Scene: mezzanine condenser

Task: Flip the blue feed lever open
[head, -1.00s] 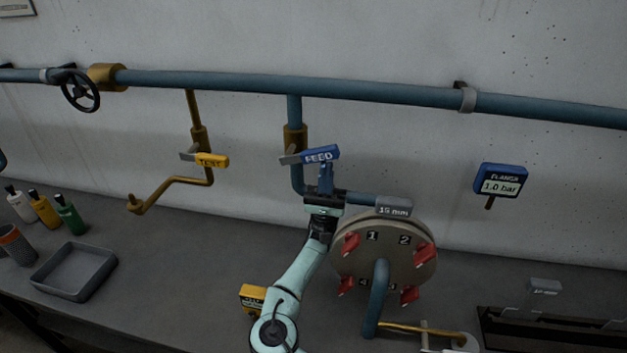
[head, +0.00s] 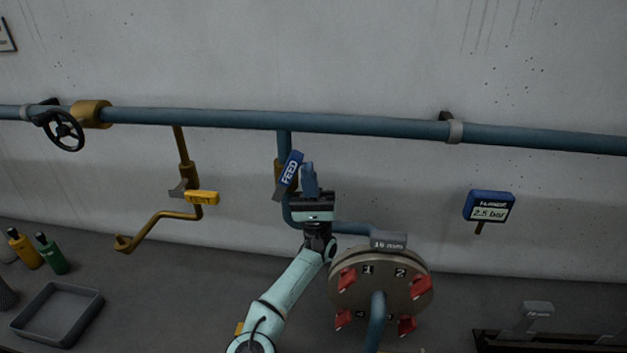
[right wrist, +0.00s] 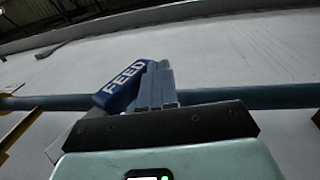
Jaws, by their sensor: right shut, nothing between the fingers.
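The blue feed lever (head: 289,171), lettered FEED, stands steeply tilted on the vertical blue pipe, its top end leaning right. It also shows in the right wrist view (right wrist: 122,86), left of my fingers. My right gripper (head: 309,176) is shut and empty, with its fingers pointing up just to the right of the lever. In the right wrist view the shut fingers (right wrist: 156,84) lie right beside the lever; I cannot tell whether they touch it. The gauge (head: 489,207) on the right reads 2.5 bar. My left gripper is out of view.
A yellow-handled lever (head: 202,198) and a bent brass pipe (head: 158,219) are at the left. A round flange (head: 352,300) with red clamps stands below right of my gripper. A grey tray (head: 57,314) sits at the lower left.

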